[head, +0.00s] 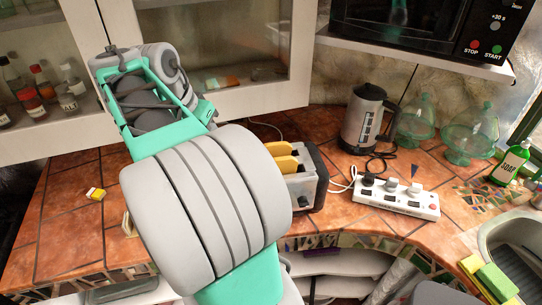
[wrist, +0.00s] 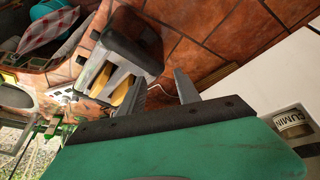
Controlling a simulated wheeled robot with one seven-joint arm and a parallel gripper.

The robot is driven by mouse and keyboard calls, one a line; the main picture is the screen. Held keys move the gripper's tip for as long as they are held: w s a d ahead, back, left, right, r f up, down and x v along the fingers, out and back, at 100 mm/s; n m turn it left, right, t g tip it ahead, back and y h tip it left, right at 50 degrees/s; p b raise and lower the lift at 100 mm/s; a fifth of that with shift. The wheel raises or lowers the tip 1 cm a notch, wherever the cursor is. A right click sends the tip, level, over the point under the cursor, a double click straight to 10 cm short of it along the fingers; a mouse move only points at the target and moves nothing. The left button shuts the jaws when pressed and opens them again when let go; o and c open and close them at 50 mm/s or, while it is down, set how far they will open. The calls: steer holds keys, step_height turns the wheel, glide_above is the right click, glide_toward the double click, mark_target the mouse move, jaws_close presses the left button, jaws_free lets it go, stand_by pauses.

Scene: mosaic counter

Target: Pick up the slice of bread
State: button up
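Two golden-brown slices of bread stand in the slots of a silver and black toaster (head: 308,190), one nearer slice (head: 283,164) and one behind it (head: 278,148). In the wrist view the toaster (wrist: 125,50) is tilted, with one slice of bread (wrist: 124,91) close to my fingers and the other (wrist: 99,79) further left. My gripper (wrist: 162,84) shows its two grey fingers apart, with counter tiles and a white cord visible between them. It is beside the toaster and holds nothing that I can see. In the head view my arm hides the gripper and part of the toaster.
A kettle (head: 365,118) and a white power strip (head: 397,198) stand right of the toaster, with cords between. Green glass jars (head: 470,135) and a soap bottle (head: 511,162) are further right. A microwave (head: 420,30) hangs above.

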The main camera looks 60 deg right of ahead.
mark_target(275, 143)
steer(key=s+d+m+g, duration=0.1)
steer(key=s+d+m, duration=0.2)
steer(key=s+d+m+g+y, duration=0.1)
steer(key=s+d+m, duration=0.2)
steer(key=d+m, duration=0.1)
steer(key=s+d+m+g, duration=0.1)
steer(key=s+d+m, duration=0.2)
steer(key=shift+s+d+f+m+y, duration=0.2)
steer(key=shift+d+m+y, duration=0.1)
steer(key=shift+m, duration=0.4)
steer(key=b+x, duration=0.1)
steer(key=x, duration=0.1)
steer(key=b+x, duration=0.2)
steer(key=x, duration=0.1)
steer(key=s+b+x, duration=0.1)
steer(key=b+x, duration=0.1)
steer(key=x, duration=0.1)
steer(key=shift+a+r, duration=0.15)
steer(key=shift+a, duration=0.1)
steer(key=shift+r, duration=0.1)
steer(key=shift+c, duration=0.5)
jaws_close()
